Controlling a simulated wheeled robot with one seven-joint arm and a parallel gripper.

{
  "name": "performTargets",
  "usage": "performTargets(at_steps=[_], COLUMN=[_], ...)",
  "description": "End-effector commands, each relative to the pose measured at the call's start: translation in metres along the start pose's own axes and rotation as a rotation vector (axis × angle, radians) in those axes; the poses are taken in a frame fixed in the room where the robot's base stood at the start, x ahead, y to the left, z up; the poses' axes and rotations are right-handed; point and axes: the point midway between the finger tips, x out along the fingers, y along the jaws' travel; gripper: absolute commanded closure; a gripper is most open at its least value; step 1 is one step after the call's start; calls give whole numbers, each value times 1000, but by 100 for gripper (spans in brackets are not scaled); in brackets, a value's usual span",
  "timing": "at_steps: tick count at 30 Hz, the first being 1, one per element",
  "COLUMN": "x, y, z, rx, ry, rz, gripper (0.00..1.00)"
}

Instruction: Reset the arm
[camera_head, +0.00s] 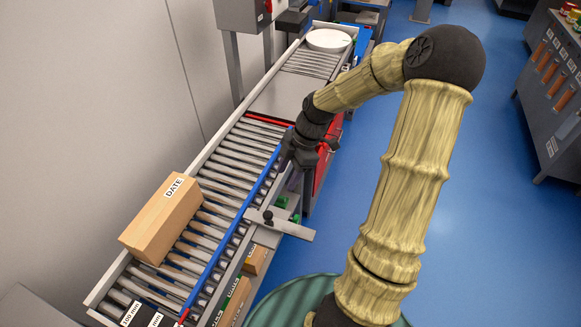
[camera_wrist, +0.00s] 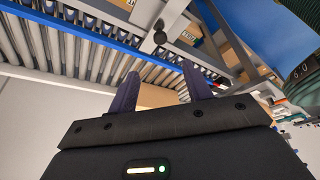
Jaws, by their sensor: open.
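My arm arches over the blue floor from the lower right. My gripper (camera_head: 300,150) hangs at the right edge of the roller conveyor (camera_head: 222,195), close to its blue side rail. In the wrist view the two dark fingers of my gripper (camera_wrist: 160,88) stand apart with nothing held between them. A cardboard box marked DATE (camera_head: 160,220) lies on the conveyor at the left, well apart from my gripper. It cannot be told whether the gripper touches the rail.
A grey bracket with a dark knob (camera_head: 280,222) juts out from the rail below my gripper. Small boxes (camera_head: 238,297) sit on a lower level beside the conveyor. A white round tub (camera_head: 328,40) stands at the far end. Blue floor (camera_head: 480,220) is clear to the right.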

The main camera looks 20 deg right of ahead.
Motion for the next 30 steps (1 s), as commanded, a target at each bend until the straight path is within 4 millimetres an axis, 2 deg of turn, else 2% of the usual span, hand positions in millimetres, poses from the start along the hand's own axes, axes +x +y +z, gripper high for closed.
performTargets(at_steps=[3, 6, 23, 26, 30], x=[-14, -17, -16, -12, -5], y=[0, 0, -2, -6, -19], z=[0, 0, -2, -8, -21], rx=[2, 1, 14, 71, 237], ry=[0, 1, -8, -37, -117], rz=[1, 0, -4, -13, -15], gripper=[50, 50, 50, 50, 50])
